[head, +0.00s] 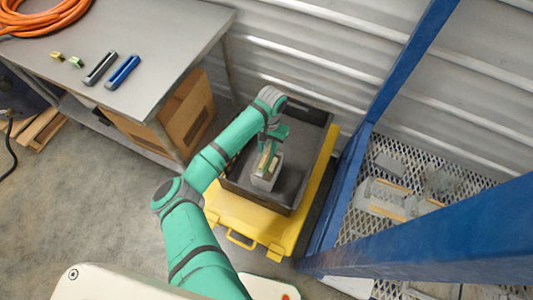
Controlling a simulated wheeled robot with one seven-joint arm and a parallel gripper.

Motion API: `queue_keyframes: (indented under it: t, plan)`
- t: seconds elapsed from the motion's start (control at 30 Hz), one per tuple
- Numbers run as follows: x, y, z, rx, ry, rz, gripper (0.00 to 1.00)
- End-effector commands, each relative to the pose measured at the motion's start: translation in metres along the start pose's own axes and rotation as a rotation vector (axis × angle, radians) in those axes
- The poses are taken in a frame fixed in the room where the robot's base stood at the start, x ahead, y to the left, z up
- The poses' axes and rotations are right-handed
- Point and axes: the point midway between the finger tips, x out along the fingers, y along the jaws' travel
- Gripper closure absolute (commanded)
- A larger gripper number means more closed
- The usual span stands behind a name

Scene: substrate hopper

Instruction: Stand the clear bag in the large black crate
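The large black crate (293,190) sits on a yellow base near the middle of the head view. A pale, see-through bag with tan contents, which looks like the clear bag (264,178), is upright inside it, towards the crate's left-middle. My green gripper (269,151) reaches down into the crate from above, its fingers at the top of the bag. The fingers are small and partly hidden, so whether they grip the bag or stand open around it cannot be told. The bag's base is hard to make out.
A yellow platform (235,213) bears the crate. Blue rack posts (345,190) and a mesh shelf (455,184) with clear packs (386,198) stand close on the right. A grey table (150,30) with small tools and an orange hose (45,18) is at left; a cardboard box (185,115) is beneath.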

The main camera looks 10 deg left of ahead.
Motion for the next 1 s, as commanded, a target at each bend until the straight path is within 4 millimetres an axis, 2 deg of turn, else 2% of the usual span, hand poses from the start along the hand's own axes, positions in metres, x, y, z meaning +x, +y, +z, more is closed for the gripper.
queue_keyframes:
  t: [0.03, 0.2, 0.4, 0.6, 1.0]
  plan:
    - [-0.011, 0.001, -0.001, 0.002, 0.003, 0.0, 0.73]
    - [-0.044, 0.001, -0.001, 0.002, 0.002, -0.001, 0.73]
    - [-0.07, 0.001, -0.001, 0.001, 0.001, 0.0, 0.73]
    - [-0.078, 0.001, 0.0, 0.0, 0.0, 0.0, 0.73]
    - [-0.078, 0.0, 0.0, 0.0, 0.0, 0.0, 0.73]
